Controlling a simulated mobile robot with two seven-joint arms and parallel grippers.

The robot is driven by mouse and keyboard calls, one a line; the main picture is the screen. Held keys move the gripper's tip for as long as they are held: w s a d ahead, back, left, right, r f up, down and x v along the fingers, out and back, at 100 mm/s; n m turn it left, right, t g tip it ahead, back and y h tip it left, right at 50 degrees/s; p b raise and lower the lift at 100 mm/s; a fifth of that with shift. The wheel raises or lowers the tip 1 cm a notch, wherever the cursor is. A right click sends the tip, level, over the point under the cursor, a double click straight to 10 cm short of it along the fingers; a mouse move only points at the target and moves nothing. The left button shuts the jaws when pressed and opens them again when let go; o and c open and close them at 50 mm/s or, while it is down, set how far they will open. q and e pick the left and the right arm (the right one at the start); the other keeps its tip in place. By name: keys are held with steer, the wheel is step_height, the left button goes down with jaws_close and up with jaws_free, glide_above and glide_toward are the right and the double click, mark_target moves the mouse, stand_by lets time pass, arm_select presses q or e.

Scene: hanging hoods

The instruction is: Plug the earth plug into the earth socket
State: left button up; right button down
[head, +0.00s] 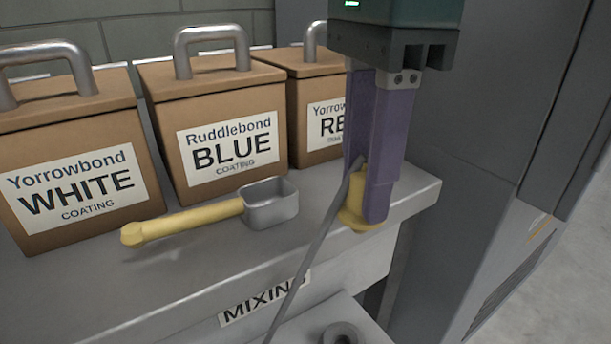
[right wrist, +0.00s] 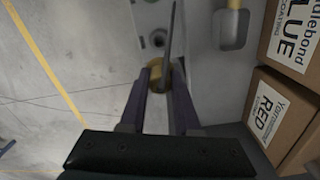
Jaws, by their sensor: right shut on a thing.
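The earth plug (head: 357,187) is yellow with a wide flange at its lower end, and a grey cable (head: 318,243) runs from it down to the left. My right gripper (head: 367,205), with purple fingers, is shut on the plug and holds it in front of the shelf's right part. In the right wrist view the plug (right wrist: 178,76) sits between the fingertips. A dark round ring (head: 341,334), seemingly the earth socket, is on a grey panel below the shelf, cut by the lower frame edge. It also shows in the wrist view (right wrist: 157,40), apart from the plug. My left gripper is not in view.
A grey shelf (head: 190,270) with a MIXING label (head: 264,298) holds brown containers for white (head: 75,185), blue (head: 232,140) and red (head: 320,118) coating. A yellow-handled scoop (head: 270,205) lies in front of them. A tall grey cabinet (head: 480,150) stands at right.

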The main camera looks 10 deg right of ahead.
steer(key=shift+r, duration=0.75)
steer(key=shift+r+p, duration=1.7)
steer(key=shift+r, duration=0.55)
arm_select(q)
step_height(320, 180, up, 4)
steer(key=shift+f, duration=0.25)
